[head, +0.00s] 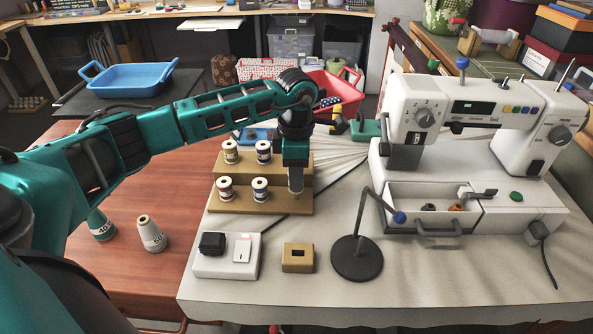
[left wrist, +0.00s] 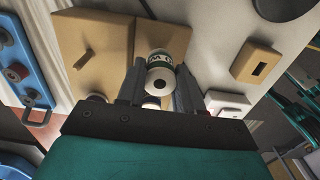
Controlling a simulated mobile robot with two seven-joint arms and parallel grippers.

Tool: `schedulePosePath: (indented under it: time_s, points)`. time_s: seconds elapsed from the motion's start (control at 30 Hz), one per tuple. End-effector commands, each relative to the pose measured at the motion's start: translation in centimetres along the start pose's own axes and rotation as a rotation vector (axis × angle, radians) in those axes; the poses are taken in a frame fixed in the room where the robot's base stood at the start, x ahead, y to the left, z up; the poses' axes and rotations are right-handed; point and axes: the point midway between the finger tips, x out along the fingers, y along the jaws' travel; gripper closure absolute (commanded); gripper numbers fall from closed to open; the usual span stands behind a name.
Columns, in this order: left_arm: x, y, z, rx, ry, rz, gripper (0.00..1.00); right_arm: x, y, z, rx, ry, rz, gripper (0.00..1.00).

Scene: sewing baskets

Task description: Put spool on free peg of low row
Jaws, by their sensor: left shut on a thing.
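My left gripper (head: 295,172) is shut on a spool (left wrist: 160,75) with a white end and a green-and-white label. It is at the right end of the low row of the stepped wooden rack (head: 235,206). The low row also holds two spools (head: 225,188) (head: 260,189), and the upper row two more (head: 230,152) (head: 264,152). In the left wrist view a bare peg (left wrist: 86,54) stands on the upper step. Any low-row peg under the held spool is hidden, so I cannot tell whether the spool is on it. My right gripper is not in view.
A white box (head: 225,266), a small wooden block (head: 298,257) and a black lamp-like stand (head: 357,259) are in front of the rack. The sewing machine (head: 470,115) stands right. Two cones (head: 151,233) (head: 101,225) stand left on the red-brown table.

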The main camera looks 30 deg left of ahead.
Motion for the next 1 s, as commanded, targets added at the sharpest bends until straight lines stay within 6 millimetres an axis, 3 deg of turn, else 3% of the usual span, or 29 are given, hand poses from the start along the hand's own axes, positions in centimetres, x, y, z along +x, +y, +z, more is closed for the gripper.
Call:
schedulePosePath:
  time_s: [1.0]
  points:
    - [2.5,0.0,0.0,0.0,0.0,-0.001,1.0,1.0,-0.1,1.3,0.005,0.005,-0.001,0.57]
